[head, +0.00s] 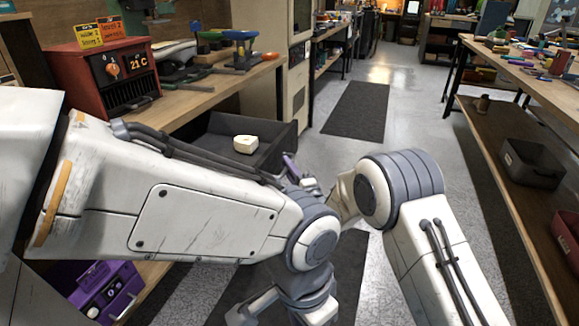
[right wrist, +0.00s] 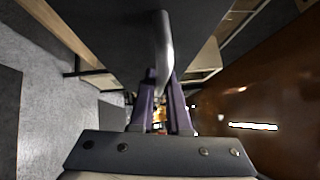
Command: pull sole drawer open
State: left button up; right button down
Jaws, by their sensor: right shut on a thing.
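The dark grey drawer (head: 276,153) stands pulled out from under the wooden bench, with its inside showing. A small cream block (head: 245,145) lies in it. My right gripper (head: 290,167) is at the drawer's front, partly hidden behind my arms. In the right wrist view, its purple fingers (right wrist: 160,95) are shut on the metal bar handle (right wrist: 163,45) of the dark drawer front (right wrist: 110,35).
A red box with a temperature display (head: 103,75) stands on the bench (head: 205,88). A purple case (head: 105,293) is below at the lower left. A long table (head: 520,72) with a lower shelf (head: 520,185) runs along the right. The floor aisle between is clear.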

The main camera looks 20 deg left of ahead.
jog(key=shift+f, duration=0.1)
jog(key=c, duration=0.9)
grip_release()
jog(key=p+v, duration=0.1)
jog(key=v, duration=0.9)
jog(key=shift+s+d, duration=0.15)
jog(key=shift+s, duration=0.05)
